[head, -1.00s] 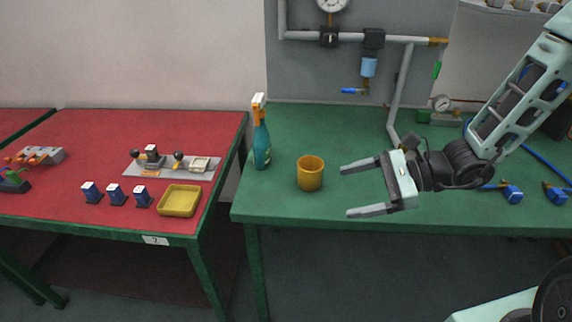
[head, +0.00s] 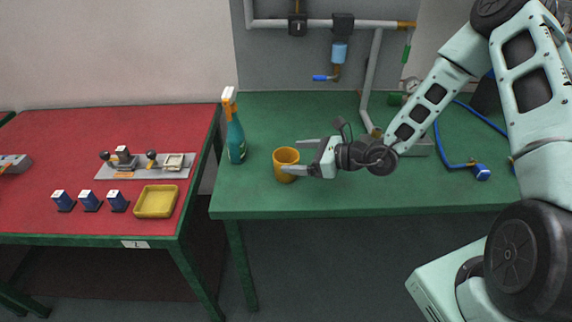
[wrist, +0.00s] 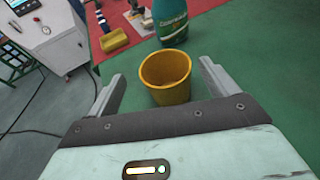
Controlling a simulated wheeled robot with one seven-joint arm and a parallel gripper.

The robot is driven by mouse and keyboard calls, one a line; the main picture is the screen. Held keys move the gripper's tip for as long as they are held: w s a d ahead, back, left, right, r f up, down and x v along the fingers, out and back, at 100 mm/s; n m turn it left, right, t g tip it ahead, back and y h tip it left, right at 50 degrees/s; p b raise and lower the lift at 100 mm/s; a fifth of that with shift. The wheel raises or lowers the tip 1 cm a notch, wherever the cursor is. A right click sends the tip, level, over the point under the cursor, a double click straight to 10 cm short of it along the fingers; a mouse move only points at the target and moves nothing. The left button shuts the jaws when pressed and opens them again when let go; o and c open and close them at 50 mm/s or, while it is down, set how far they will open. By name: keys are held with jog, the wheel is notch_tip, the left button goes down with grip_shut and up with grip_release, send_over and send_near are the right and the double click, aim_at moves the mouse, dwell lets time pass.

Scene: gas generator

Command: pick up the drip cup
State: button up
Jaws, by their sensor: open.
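The drip cup (head: 284,166) is a yellow-orange open cup standing upright on the green table, near its left end. My gripper (head: 296,156) is open and level, just right of the cup, with its fingers pointing left toward it. In the head view the near fingertip overlaps the cup's lower right side. In the wrist view the cup (wrist: 165,78) shows its open top ahead of my gripper (wrist: 160,82), roughly centred between the two spread fingers. I cannot tell whether a finger touches it. Nothing is held.
A teal spray bottle (head: 235,135) with an orange-and-white head stands just behind and left of the cup. The red table (head: 60,145) at left holds a yellow tray (head: 156,201) and several blue-and-white blocks. Pipes (head: 369,75) rise behind. The green table's front (head: 330,200) is clear.

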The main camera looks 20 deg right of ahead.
aim_at(276, 156)
jog(key=shift+w+d+p+x, duration=0.1)
jog(key=shift+p+x, duration=0.35)
jog(key=shift+x, duration=1.05)
jog(key=shift+w+d+p+x, duration=0.15)
jog(key=shift+p+x, duration=0.3)
jog(key=shift+x, duration=1.05)
jog(key=shift+s+f, duration=0.1)
jog(key=shift+f, duration=0.1)
jog(key=c, duration=1.1)
